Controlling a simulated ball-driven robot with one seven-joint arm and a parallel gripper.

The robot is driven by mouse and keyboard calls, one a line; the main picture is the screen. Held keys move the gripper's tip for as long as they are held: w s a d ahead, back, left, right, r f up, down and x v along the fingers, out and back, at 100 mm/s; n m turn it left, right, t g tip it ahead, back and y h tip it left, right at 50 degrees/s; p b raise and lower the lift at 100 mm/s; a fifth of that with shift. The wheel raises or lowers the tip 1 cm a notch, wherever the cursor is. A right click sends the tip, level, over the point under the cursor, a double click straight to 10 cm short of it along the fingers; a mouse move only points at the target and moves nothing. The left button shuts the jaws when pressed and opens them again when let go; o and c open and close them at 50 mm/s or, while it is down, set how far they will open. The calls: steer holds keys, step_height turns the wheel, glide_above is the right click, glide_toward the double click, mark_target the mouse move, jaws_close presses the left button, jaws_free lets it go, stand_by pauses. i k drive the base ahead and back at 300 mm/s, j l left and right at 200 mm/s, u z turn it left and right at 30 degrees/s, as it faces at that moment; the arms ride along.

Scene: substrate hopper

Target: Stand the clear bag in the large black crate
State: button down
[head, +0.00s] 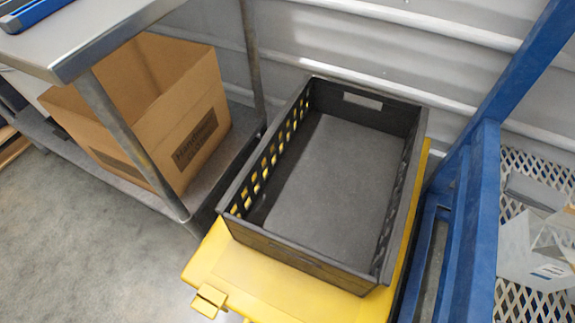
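The large black crate (318,266) sits on a yellow surface in the middle of the view. It is open at the top, has slotted side walls and looks empty, with a bare dark grey floor. At the right edge a pale, partly see-through object (535,250) with a small printed label lies on a white mesh shelf. It may be the clear bag, but it is cut off by the frame and I cannot tell for sure. My gripper is not in view.
The yellow stand (285,290) carries the crate. A blue post and frame (478,210) rises between the crate and the mesh shelf (535,165). At left, a metal table (85,35) has an open cardboard box (195,125) on its lower shelf. Grey floor shows at lower left.

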mark_target(316, 218)
steer(key=i+j+u, duration=0.2)
steer(key=i, duration=0.3)
steer(key=i+u, duration=0.2)
steer(key=i, duration=0.3)
